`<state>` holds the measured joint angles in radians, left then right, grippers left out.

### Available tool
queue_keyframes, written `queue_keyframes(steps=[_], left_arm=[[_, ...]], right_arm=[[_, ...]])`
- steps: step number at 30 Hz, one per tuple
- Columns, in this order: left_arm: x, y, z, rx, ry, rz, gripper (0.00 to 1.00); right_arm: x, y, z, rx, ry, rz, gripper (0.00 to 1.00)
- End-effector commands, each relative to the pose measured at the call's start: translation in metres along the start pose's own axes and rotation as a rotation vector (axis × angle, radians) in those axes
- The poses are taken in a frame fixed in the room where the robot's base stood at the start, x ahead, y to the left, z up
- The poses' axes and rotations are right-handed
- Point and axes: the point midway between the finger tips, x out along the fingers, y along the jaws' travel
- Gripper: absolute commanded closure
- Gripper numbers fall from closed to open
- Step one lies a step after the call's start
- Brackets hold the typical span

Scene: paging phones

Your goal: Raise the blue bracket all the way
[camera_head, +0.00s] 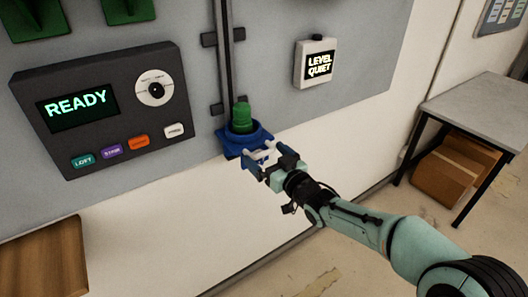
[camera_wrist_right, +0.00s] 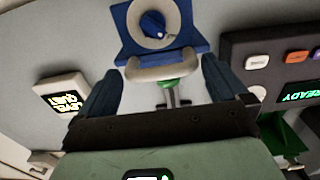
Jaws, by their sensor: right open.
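The blue bracket (camera_head: 258,134) sits at the lower end of a dark vertical rail (camera_head: 225,60) on the wall panel. A green ribbed piece (camera_head: 241,117) stands upright in it. A pale handle (camera_head: 262,153) sticks out from its front. In the right wrist view the bracket (camera_wrist_right: 195,42) is at the top, with its handle (camera_wrist_right: 163,69) in front of my fingers. My right gripper (camera_head: 266,158) is open at the handle, one finger to each side; in the wrist view gaps show beside the handle. My left gripper is out of view.
A dark console (camera_head: 100,135) reading READY, with a dial and coloured buttons, is left of the rail. A LEVEL QUIET box (camera_head: 316,63) is to the right. A wooden surface (camera_head: 45,262) is lower left; a grey table (camera_head: 480,105) is at right. The panel above the bracket looks clear.

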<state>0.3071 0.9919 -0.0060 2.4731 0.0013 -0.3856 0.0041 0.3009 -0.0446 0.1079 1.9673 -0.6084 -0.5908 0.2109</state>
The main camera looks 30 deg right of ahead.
Motion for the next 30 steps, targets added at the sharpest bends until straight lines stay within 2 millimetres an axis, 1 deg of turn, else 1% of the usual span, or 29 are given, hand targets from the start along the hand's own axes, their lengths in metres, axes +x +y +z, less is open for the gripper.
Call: queue_keyframes(steps=[1,6,14,15,17,18,20,21,26,30], left_arm=[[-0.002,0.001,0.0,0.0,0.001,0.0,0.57],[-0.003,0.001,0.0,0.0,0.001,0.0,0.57],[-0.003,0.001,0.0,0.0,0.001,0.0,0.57],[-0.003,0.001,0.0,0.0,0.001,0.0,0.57],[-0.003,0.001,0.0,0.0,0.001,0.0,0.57],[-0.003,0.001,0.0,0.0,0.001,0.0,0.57],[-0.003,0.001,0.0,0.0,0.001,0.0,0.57],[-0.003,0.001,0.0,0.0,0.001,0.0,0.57],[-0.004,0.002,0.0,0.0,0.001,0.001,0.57],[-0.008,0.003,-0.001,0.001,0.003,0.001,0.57]], right_arm=[[0.006,-0.001,0.0,0.0,0.0,-0.002,0.0],[0.017,-0.001,0.0,0.001,0.001,-0.001,0.0],[0.017,-0.001,0.0,0.0,0.0,-0.001,0.0],[0.017,-0.001,0.0,0.0,0.0,-0.001,0.06],[0.017,-0.001,0.0,0.0,0.0,-0.001,0.26],[0.017,-0.001,0.0,0.0,0.0,-0.001,0.39],[0.017,-0.001,0.0,0.0,0.0,-0.001,0.59],[0.017,-0.001,0.0,0.0,0.0,-0.001,0.61],[0.017,-0.001,-0.003,0.0,0.001,-0.001,0.61],[0.017,-0.001,-0.011,0.0,0.003,-0.001,0.62]])
